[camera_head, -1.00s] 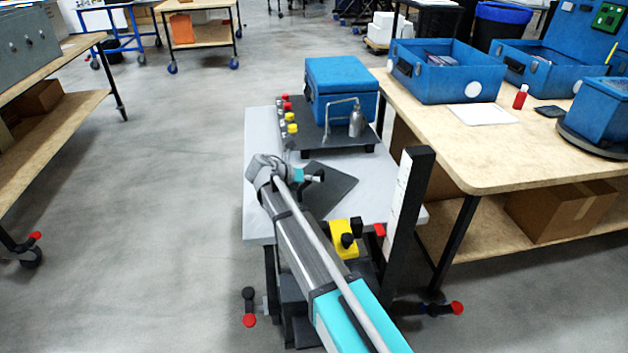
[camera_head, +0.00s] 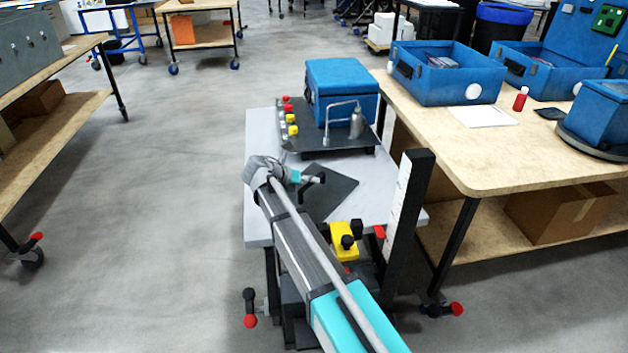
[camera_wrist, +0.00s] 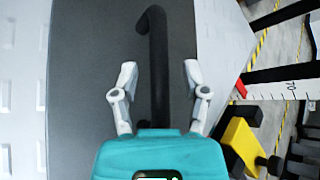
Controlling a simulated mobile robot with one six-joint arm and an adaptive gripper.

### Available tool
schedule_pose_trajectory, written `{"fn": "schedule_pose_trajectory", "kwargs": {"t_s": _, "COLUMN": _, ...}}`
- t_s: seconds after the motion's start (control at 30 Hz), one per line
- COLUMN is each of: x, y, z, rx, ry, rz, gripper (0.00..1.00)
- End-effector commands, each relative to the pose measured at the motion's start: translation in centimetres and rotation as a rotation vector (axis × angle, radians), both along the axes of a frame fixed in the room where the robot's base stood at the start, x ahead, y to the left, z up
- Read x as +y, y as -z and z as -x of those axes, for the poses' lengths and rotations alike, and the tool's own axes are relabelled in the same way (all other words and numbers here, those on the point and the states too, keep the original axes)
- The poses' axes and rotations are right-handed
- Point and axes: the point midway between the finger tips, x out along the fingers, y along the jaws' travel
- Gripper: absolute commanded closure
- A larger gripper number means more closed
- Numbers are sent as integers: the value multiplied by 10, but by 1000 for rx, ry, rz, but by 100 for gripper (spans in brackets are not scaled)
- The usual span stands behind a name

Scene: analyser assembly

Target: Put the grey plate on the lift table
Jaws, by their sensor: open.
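The grey plate (camera_head: 338,195) lies flat on the pale top of the lift table (camera_head: 259,215), near its front right part. In the wrist view the plate (camera_wrist: 95,80) fills the left middle, with a black bar handle (camera_wrist: 155,45) standing on it. My gripper (camera_wrist: 161,85) is open, one finger on each side of the handle, with gaps visible on both sides. Whether the fingers are low enough to straddle the handle is hard to tell. In the head view my gripper (camera_head: 318,178) is over the plate, and my arm hides part of the plate.
A black post (camera_head: 410,200) and a yellow block (camera_head: 344,238) stand at the near right. A wooden workbench (camera_head: 470,160) is to the right.

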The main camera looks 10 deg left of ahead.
Motion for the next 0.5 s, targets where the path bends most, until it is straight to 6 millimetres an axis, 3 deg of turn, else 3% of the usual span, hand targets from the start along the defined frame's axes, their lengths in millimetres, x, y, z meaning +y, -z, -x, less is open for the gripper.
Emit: {"fn": "schedule_pose_trajectory", "kwargs": {"t_s": 0.5, "x": 49, "y": -43, "z": 38, "rx": 0, "ry": -2, "rz": 0, "gripper": 41}}
